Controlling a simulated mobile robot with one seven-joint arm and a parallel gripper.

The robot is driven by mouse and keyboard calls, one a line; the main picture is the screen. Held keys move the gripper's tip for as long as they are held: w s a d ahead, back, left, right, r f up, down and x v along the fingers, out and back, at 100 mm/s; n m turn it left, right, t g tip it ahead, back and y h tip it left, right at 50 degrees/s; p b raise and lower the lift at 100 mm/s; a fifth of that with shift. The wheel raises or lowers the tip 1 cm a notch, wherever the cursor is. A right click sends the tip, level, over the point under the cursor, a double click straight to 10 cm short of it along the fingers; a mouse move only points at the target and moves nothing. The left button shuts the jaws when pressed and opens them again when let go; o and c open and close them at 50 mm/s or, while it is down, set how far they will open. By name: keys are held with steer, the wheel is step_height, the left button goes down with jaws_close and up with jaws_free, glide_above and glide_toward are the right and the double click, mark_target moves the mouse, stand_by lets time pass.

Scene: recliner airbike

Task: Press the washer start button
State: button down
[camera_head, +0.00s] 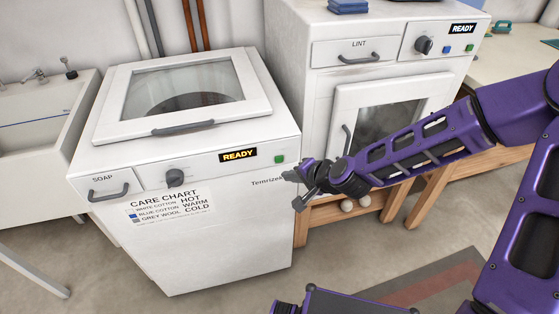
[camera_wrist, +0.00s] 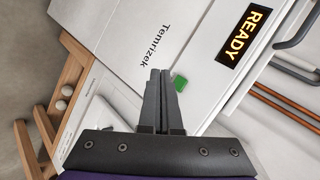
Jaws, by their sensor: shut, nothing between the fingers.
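The washer (camera_head: 230,205) is a white top-loader with its glass lid (camera_head: 185,92) closed. Its display (camera_head: 238,155) reads READY in yellow. The green start button (camera_head: 279,159) sits on the front panel to the right of the display. My gripper (camera_head: 292,187) is shut and empty, just right of and below the button in the head view. I cannot tell whether the fingertips touch the panel.
The dryer (camera_head: 320,80) stands to the right behind my arm, its display (camera_head: 463,28) also reading READY. The washer has a dial (camera_head: 175,178) and a soap drawer (camera_head: 108,187). A sink (camera_head: 40,120) is at left. A wooden bench (camera_head: 415,200) is at right.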

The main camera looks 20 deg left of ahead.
mark_target(279, 159)
steer(key=shift+w+a, duration=0.4)
steer(key=shift+w, duration=0.3)
steer(key=shift+w+a, duration=0.4)
steer(key=shift+w, duration=0.25)
stand_by(1.1)
steer(key=shift+w+a, duration=0.2)
steer(key=shift+w, duration=0.15)
